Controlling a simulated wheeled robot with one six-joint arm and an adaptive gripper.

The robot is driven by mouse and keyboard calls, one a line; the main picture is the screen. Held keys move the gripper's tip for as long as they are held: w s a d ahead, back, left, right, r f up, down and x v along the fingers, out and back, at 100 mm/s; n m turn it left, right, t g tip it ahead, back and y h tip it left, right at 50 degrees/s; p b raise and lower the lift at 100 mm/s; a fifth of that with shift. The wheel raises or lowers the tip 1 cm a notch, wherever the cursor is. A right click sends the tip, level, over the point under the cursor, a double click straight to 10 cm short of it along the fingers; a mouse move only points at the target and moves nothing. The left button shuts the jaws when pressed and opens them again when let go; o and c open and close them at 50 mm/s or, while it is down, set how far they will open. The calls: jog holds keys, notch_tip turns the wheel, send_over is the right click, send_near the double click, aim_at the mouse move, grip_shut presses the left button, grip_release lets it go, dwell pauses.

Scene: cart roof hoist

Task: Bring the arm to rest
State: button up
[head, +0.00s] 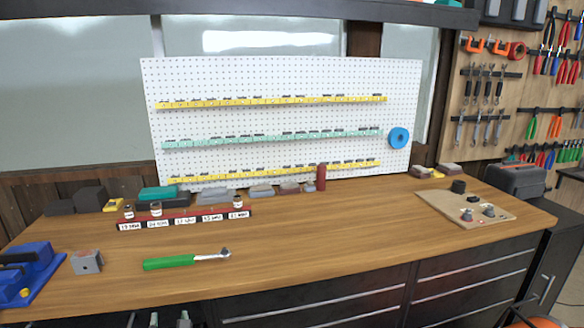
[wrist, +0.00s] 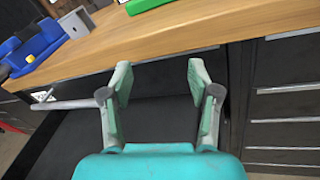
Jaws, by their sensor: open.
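My gripper (wrist: 158,88) shows in the wrist view with its two fingers spread wide and nothing between them. It is in front of the workbench, near the front edge of the wooden top (wrist: 190,30), over the dark cabinet front. In the head view my gripper cannot be clearly made out; only small bits show at the bottom edge below the bench.
On the bench (head: 330,235) lie a green-handled ratchet (head: 185,261), a grey block (head: 87,262), a blue tool (head: 28,270), a red labelled rack (head: 185,218) and a wooden board with knobs (head: 465,208). A pegboard (head: 280,120) stands behind. The bench's middle right is clear.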

jog(key=s+d+f+m+h, duration=0.1)
jog(key=s+d+f+m, duration=0.35)
jog(key=d, duration=0.35)
jog(key=s+d+f+m, duration=0.3)
jog(key=d+f, duration=0.3)
jog(key=d, duration=0.2)
jog(key=s+d+f+m+h, duration=0.1)
jog(key=s+d+f+m, duration=0.3)
jog(key=d, duration=0.3)
jog(key=s+d+f+m+h, duration=0.25)
jog(key=s+d+m, duration=0.65)
jog(key=s+d, duration=0.65)
jog(key=s+d+r+m+h, duration=0.1)
jog(key=s+d+r+m, duration=0.2)
jog(key=s, duration=0.4)
jog(key=s+d+r+m+h, duration=0.1)
jog(key=s+d+r+m, duration=0.2)
jog(key=s+r+m, duration=0.2)
jog(key=s+d+r+m+h, duration=0.1)
jog(key=s+d+r+m, duration=0.2)
jog(key=s+m, duration=0.6)
jog(key=shift+s+d+r+g, duration=0.4)
jog(key=shift+s+r, duration=0.3)
jog(key=shift+s, duration=0.35)
